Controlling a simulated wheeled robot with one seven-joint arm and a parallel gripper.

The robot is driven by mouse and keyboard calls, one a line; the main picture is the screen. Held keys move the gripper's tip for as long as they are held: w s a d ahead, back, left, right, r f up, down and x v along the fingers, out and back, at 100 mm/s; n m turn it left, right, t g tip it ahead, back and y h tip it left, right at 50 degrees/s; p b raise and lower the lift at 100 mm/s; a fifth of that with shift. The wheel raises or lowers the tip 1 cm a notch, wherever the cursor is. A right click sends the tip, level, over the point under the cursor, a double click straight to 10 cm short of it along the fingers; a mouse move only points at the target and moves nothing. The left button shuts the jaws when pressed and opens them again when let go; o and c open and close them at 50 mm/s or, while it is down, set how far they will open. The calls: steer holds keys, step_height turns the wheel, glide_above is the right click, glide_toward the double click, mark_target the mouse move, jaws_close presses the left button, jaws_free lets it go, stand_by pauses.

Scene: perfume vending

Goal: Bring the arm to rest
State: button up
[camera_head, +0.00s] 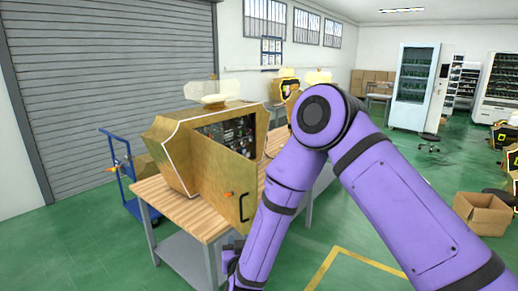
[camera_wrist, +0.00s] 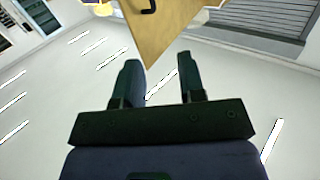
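My purple arm is bent in front of a wooden workbench (camera_head: 205,215) in the head view. Its wrist end hangs low near the bench's front edge, and my gripper is mostly hidden or cut off there. In the wrist view my gripper (camera_wrist: 159,62) has its two dark fingers apart with nothing held between them. A yellow-brown perfume machine (camera_head: 185,155) stands on the bench, its door with a black handle swung open and dark contents inside. The corner of a yellow panel with a black handle (camera_wrist: 170,22) shows beyond the fingertips in the wrist view, apparently that door.
A blue cart (camera_head: 135,190) stands left of the bench. An open cardboard box (camera_head: 484,213) lies on the floor at the right. A stool (camera_head: 430,140) and glass-fronted cabinets (camera_head: 413,88) stand farther back. Green floor is open between the bench and the box.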

steer(key=w+d+r+n+g+y, duration=0.1)
steer(key=w+d+r+g, duration=0.1)
steer(key=d+r, duration=0.5)
steer(key=w+d+r+n+g+y, duration=0.1)
steer(key=d+r+g, duration=0.15)
steer(key=r, duration=0.95)
steer(key=s+d+r+g+h, duration=0.1)
steer(key=s+d+r+g, duration=0.1)
steer(key=s+d+r, duration=0.8)
steer(key=s+d+r+m+g+h, duration=0.1)
steer(key=s+d+g, duration=0.1)
steer(key=s+d, duration=0.6)
steer(key=s+d+r+m+g+h, duration=0.1)
steer(key=s+d+m+g+h, duration=0.1)
steer(key=s+d, duration=0.6)
steer(key=s+g, duration=0.1)
steer(key=s, duration=0.6)
steer(key=shift+d+r, duration=0.35)
steer(key=shift+r, duration=0.05)
steer(key=shift+w, duration=0.15)
steer(key=shift+c, duration=0.4)
